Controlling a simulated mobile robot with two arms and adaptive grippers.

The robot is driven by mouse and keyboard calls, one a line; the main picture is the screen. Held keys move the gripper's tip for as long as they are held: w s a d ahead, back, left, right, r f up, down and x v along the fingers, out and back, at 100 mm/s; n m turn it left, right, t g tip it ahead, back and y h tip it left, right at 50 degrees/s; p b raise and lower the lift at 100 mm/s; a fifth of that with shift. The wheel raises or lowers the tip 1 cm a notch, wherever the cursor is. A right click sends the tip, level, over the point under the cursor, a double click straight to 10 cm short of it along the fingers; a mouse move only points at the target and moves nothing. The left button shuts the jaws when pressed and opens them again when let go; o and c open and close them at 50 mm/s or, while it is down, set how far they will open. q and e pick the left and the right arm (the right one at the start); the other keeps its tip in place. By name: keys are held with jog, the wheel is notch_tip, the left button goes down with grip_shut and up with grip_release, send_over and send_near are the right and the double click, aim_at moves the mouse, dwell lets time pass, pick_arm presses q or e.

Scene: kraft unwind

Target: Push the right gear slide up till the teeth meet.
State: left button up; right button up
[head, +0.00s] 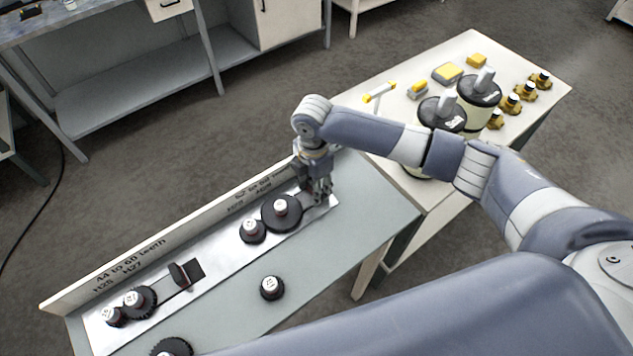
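A bright metal plate (221,256) lies along the back of the grey bench and carries two groups of dark gears. In the right group, a larger gear (270,222) with a white-topped hub sits beside a smaller gear (252,231). They look close together, but I cannot tell whether their teeth touch. My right gripper (320,194) points down at the right end of the plate, just right of the larger gear. It hides what lies under it, including any slide handle there, and its finger gap is unclear. My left gripper is out of view.
The left group has gears (144,298) and a dark upright block (178,274) by a dark slot. A loose gear (271,287) stands on the bench front, another (172,347) at the bottom edge. A lettered backboard (190,232) runs behind. The white side table (460,50) holds canisters and knobs.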

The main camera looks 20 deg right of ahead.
jog(key=shift+s+a, duration=0.1)
jog(key=shift+a, duration=0.15)
jog(key=o, duration=1.3)
